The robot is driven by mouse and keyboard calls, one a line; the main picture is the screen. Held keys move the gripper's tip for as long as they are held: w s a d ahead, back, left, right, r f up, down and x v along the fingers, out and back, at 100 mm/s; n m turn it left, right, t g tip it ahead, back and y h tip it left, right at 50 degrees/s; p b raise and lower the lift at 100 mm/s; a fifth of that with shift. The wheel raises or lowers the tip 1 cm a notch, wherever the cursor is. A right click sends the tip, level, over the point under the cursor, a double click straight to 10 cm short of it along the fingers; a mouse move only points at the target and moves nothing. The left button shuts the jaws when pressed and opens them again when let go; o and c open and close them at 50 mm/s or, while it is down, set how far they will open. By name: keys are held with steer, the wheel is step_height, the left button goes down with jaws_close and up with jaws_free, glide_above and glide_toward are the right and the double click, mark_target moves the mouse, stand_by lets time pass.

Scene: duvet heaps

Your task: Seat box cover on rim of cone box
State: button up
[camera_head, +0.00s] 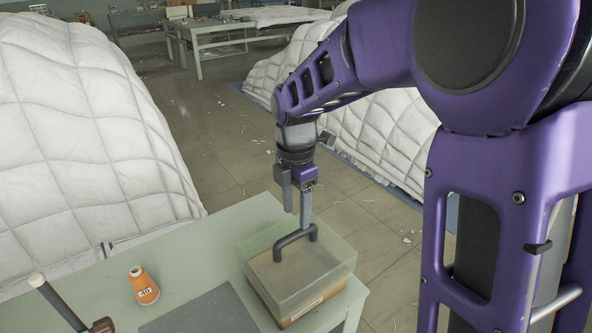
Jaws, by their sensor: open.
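The cone box (300,311) stands at the right end of the pale green table, with a brownish lower part and a small label on its front side. The translucent box cover (327,262) is on top of it, with a dark bar handle (283,245) standing up from it. I cannot tell whether the cover's edge sits fully on the rim all round. My gripper (296,212) points down over the handle with its fingers apart. One finger reaches down to the handle's far end; I cannot tell if it touches.
An orange thread cone (144,287) marked 40 stands on the table (190,245) to the left.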

step_height(320, 180, up, 10)
steer(key=p, duration=0.1)
stand_by(0.4)
